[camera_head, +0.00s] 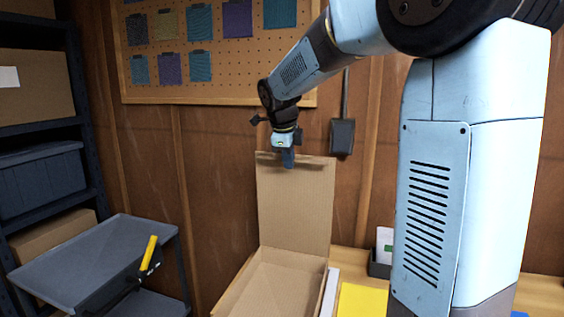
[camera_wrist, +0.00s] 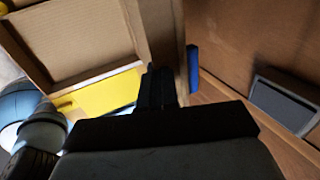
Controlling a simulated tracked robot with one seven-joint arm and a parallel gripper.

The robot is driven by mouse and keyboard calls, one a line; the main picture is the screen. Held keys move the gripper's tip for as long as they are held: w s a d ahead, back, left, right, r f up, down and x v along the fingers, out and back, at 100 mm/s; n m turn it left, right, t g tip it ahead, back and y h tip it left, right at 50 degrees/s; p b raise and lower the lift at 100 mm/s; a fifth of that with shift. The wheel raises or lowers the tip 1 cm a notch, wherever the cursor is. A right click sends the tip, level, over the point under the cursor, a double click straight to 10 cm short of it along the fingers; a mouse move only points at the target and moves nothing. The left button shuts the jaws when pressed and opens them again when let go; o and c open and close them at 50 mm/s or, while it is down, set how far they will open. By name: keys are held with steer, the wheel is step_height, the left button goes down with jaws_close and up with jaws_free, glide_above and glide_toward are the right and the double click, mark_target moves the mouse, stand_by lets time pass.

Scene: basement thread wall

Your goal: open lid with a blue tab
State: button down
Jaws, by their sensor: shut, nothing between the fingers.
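An open cardboard box (camera_head: 272,280) sits on the wooden bench. Its lid (camera_head: 296,210) stands up about vertical from the back edge, close to the wooden wall. My gripper (camera_head: 288,160) is at the lid's top edge, on the box's side, with its fingers shut and empty. In the wrist view my dark fingers (camera_wrist: 155,85) overlap the lid (camera_wrist: 158,28). The blue tab (camera_wrist: 193,69) shows just beyond the lid's edge there, beside the fingers. I cannot tell whether the fingers touch the lid. In the head view the tab is hard to separate from my fingers.
A dark box with a cable (camera_head: 342,136) is on the wall right of the lid. A pegboard (camera_head: 220,75) with swatches hangs above. A yellow item (camera_head: 362,300) lies right of the box. A grey cart (camera_head: 90,262) and shelving (camera_head: 75,95) stand left.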

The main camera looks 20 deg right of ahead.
steer(key=shift+w+d, duration=0.15)
steer(key=shift+w, duration=0.1)
steer(key=w+d+g+y, duration=0.1)
steer(key=w+d, duration=0.4)
steer(key=w, duration=0.2)
steer(key=shift+w, duration=0.35)
steer(key=shift+s+f, duration=0.1)
steer(key=shift+s, duration=0.1)
stand_by(0.3)
